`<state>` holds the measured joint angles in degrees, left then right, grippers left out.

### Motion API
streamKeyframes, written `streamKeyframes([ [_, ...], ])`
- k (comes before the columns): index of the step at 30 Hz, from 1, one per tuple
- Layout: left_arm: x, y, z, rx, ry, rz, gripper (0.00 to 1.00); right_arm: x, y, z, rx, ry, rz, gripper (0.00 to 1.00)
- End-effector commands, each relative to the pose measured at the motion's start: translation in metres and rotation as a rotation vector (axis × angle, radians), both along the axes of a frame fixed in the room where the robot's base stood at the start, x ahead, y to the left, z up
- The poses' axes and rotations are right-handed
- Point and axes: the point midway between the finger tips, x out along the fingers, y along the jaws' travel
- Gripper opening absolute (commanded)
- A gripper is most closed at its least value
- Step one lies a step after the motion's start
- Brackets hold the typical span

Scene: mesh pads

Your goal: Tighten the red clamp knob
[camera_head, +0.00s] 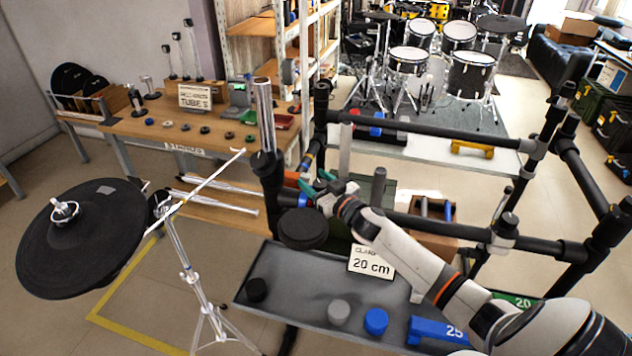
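My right gripper (314,182) reaches in from the lower right to the upright black post (271,170) of the rack. Its two teal fingertips stand apart, just right of the post. A small red-orange patch (291,178) shows between the post and the fingertips; it is too small to tell if it is the clamp knob. A blue collar (305,200) sits just below the fingertips. A chrome tube (264,112) stands upright in the top of the post. My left gripper is out of view.
A round black pad (303,228) is close below my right gripper. A grey tray (290,277) holds black, grey and blue caps, beside a "20 cm" card (371,263). Black rack bars (425,130) surround my arm. A cymbal pad (80,235) stands at left.

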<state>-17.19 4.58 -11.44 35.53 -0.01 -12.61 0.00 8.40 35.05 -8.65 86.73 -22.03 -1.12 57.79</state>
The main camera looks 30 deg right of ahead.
Motion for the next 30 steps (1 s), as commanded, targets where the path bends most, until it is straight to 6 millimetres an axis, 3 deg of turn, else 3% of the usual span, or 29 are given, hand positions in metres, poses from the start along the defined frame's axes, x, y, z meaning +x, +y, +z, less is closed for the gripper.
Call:
streamKeyframes([
  [9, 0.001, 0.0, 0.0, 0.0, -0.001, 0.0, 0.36, -0.001, 0.0, -0.001, -0.001, 0.002, 0.001, 0.59],
  [13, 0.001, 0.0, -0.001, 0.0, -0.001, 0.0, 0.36, -0.01, -0.001, -0.002, -0.001, 0.003, 0.001, 0.59],
  [24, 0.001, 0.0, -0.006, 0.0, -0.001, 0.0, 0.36, -0.08, -0.005, -0.004, 0.001, 0.005, 0.001, 0.59],
  [30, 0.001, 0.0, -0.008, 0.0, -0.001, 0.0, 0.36, -0.109, -0.008, -0.002, 0.001, 0.002, 0.001, 0.59],
])
